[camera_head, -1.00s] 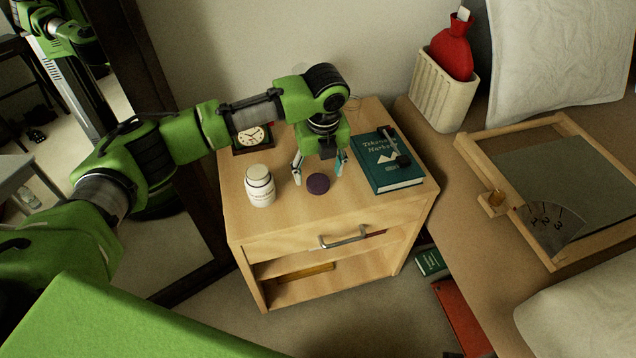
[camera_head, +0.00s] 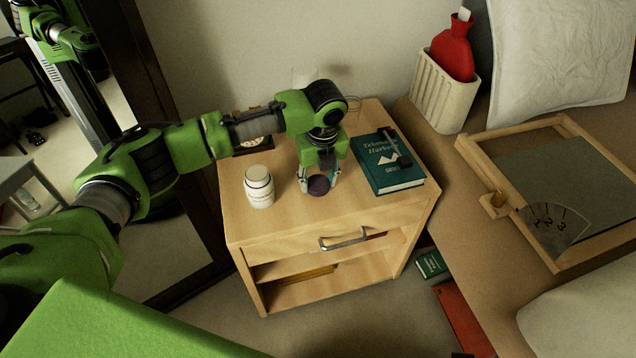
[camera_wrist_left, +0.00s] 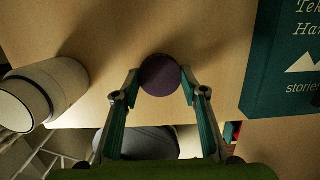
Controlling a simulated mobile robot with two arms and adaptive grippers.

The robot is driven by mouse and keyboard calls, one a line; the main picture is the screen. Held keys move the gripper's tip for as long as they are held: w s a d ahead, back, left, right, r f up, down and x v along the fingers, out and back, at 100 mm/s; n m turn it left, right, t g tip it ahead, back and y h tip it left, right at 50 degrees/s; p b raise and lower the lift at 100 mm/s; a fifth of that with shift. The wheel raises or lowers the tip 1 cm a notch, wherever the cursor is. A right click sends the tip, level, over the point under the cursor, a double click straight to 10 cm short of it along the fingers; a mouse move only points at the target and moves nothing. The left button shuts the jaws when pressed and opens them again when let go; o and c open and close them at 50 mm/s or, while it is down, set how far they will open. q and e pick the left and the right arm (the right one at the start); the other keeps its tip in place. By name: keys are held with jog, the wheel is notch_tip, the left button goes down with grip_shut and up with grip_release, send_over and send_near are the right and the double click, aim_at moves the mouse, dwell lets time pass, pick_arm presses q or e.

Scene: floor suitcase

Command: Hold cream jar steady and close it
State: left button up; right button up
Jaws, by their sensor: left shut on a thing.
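A small round dark purple piece (camera_head: 319,186), like a jar lid, is on the nightstand top near its front edge. My left gripper (camera_head: 318,183) points down over it and is shut on it, one finger on each side. In the left wrist view the purple disc (camera_wrist_left: 160,75) sits between the two fingertips. My right gripper is not in view.
A teal book (camera_head: 390,170) with a dark object on it lies right of the gripper. A clock (camera_head: 255,143) stands behind, partly hidden by my arm. The nightstand (camera_head: 290,225) has a metal-handled drawer.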

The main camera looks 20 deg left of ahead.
aim_at(319, 182)
pick_arm(q)
jog(key=shift+r, duration=0.55)
jog(key=r, duration=0.1)
jog(key=r+p, duration=0.1)
jog(key=shift+s+d+r, duration=0.1)
jog(key=shift+d+r, duration=0.1)
jog(key=shift+r, duration=0.2)
jog(key=s+d+r+p, duration=0.3)
jog(key=s+d+r, duration=0.6)
jog(key=d, duration=0.1)
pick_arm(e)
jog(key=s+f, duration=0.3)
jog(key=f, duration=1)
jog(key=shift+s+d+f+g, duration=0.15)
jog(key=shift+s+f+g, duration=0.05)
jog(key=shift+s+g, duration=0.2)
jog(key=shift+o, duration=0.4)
